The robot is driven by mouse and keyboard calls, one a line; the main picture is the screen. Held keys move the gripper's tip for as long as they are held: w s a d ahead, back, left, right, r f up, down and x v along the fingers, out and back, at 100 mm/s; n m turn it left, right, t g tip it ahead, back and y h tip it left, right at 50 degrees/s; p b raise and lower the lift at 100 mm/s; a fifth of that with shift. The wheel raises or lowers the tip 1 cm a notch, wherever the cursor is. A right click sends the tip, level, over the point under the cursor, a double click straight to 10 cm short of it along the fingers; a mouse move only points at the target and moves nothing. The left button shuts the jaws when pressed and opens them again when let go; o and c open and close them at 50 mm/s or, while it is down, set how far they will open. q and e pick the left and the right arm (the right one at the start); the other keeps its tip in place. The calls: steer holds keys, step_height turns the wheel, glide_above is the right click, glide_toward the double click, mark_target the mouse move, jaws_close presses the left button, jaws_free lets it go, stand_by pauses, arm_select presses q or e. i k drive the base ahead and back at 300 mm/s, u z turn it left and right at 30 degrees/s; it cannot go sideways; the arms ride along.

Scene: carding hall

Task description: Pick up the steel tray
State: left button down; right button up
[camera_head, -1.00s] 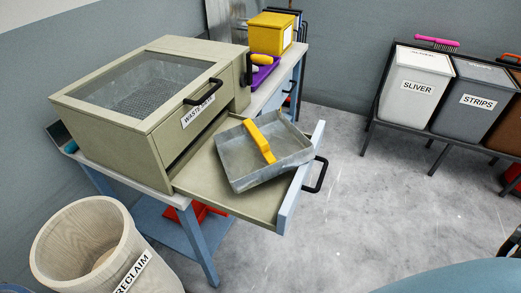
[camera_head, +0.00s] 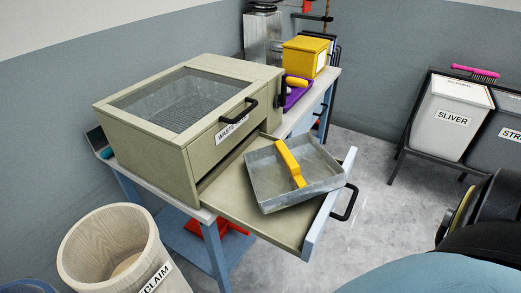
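The steel tray (camera_head: 265,178) is a shallow grey metal tray with a yellow handled tool (camera_head: 290,163) lying in it. It rests at an angle on the pulled-out drawer (camera_head: 240,206) of the beige waste box (camera_head: 170,150), near the drawer's blue-grey front. No gripper touches it. A dark rounded part, probably of my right arm, shows at the right edge, but its fingers are out of frame. My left gripper is not in the picture.
The drawer front (camera_head: 328,205) with its black handle juts into the aisle. A wooden reclaim bin (camera_head: 112,240) stands at the lower left. A yellow box (camera_head: 305,57) sits on the bench behind. The sliver bin (camera_head: 450,115) stands at right. Grey floor between is clear.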

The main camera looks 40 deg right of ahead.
mark_target(295, 170)
steer(key=u, duration=0.05)
steer(key=i, duration=0.15)
steer(key=z, duration=1)
